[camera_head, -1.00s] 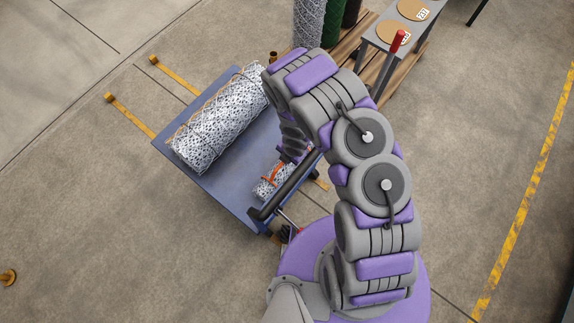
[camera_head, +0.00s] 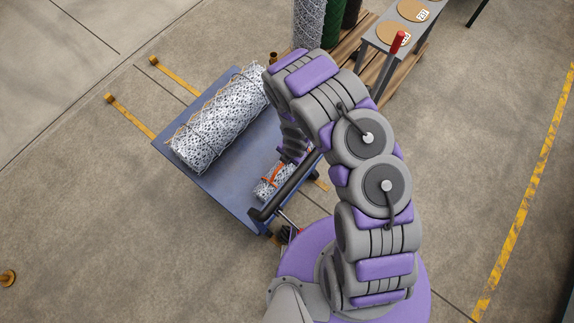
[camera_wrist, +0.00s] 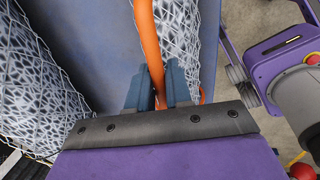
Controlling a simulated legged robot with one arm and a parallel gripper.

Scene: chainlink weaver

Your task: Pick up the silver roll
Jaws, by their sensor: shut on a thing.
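A small silver mesh roll (camera_head: 268,189) with an orange band (camera_head: 272,176) is at the near right side of the blue cart, partly hidden by the black handle and my arm. In the wrist view the roll (camera_wrist: 178,35) is behind my gripper (camera_wrist: 160,85). The gripper's blue fingers are shut on the orange band (camera_wrist: 150,45), which passes between them. I cannot tell whether the roll touches the cart bed. A larger silver mesh roll (camera_head: 220,115) lies along the cart's far left side, apart from my gripper.
The blue cart (camera_head: 215,185) has a black push handle (camera_head: 285,192) close to the small roll. Upright mesh rolls, one silver (camera_head: 308,25) and one green (camera_head: 332,22), stand behind on a wooden pallet (camera_head: 375,75). A grey bench (camera_head: 408,38) is at the back right. Floor at left is open.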

